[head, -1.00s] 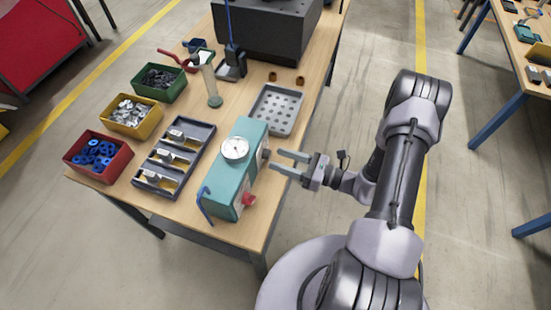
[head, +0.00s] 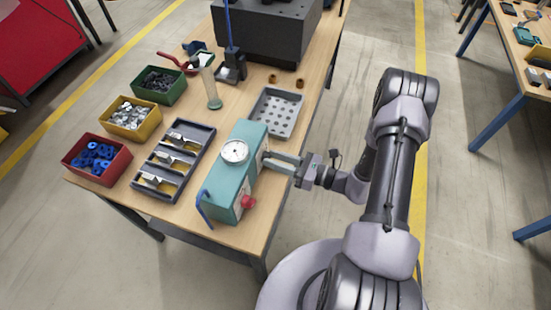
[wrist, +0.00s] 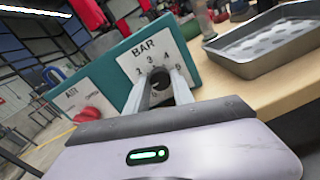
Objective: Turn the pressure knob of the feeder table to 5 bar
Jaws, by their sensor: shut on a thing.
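The teal control box (head: 232,183) of the feeder table stands near the table's front right edge, with a round white gauge (head: 234,151) on top. In the wrist view its white BAR plate (wrist: 138,58) carries a number scale, partly covered by my fingers. The dark pressure knob (wrist: 160,77) sits below the numbers. My gripper (head: 267,160) reaches the box's right face from the right, its fingers on both sides of the knob and shut on it. The knob's pointer and the gauge's reading are too small to tell.
A grey perforated tray (head: 276,111) lies behind the box. A dark tray with compartments (head: 174,160) and red, yellow and green bins stand left.

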